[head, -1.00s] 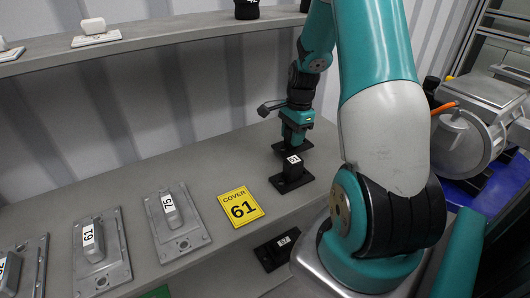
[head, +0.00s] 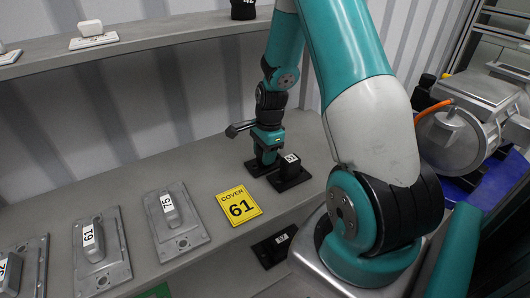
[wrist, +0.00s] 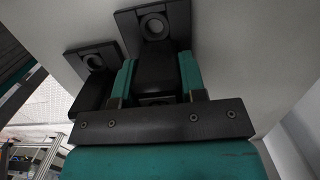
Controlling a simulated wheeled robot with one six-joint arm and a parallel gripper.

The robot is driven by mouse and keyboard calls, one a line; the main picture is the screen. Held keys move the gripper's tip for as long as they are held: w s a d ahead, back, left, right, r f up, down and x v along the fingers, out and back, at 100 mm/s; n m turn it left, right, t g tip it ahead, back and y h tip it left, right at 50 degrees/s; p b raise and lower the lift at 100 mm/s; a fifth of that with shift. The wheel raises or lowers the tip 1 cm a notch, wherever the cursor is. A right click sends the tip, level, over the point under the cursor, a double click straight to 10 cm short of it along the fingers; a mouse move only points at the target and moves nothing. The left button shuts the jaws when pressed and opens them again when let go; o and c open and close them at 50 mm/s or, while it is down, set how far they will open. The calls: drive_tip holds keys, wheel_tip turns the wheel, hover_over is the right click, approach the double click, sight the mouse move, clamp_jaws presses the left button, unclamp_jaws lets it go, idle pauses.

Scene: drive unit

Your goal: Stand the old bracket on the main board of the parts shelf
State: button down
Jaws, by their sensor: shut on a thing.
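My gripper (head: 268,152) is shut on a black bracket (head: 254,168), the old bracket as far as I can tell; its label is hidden. In the wrist view, my gripper (wrist: 158,82) has its teal fingers on both sides of the bracket's block (wrist: 155,68). The bracket looks upright, its base flat at or just above the main board (head: 215,165); I cannot tell if it touches. A second black bracket (head: 289,170) with a white label stands close to its right, and also shows in the wrist view (wrist: 93,62).
Grey covers, one marked 75 (head: 177,217) and one marked 61 (head: 99,250), lie to the left. Another black bracket (head: 273,247) sits on the lower level. The board's back left is clear.

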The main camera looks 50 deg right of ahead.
drive_tip(key=shift+f, duration=0.1)
drive_tip(key=c, duration=0.7)
unclamp_jaws()
drive_tip(key=r, duration=0.4)
drive_tip(key=d+r, duration=0.1)
drive_tip(key=r, duration=0.7)
drive_tip(key=shift+s+d+r, duration=0.1)
drive_tip(key=shift+s+d, duration=0.1)
drive_tip(key=shift+s, duration=0.05)
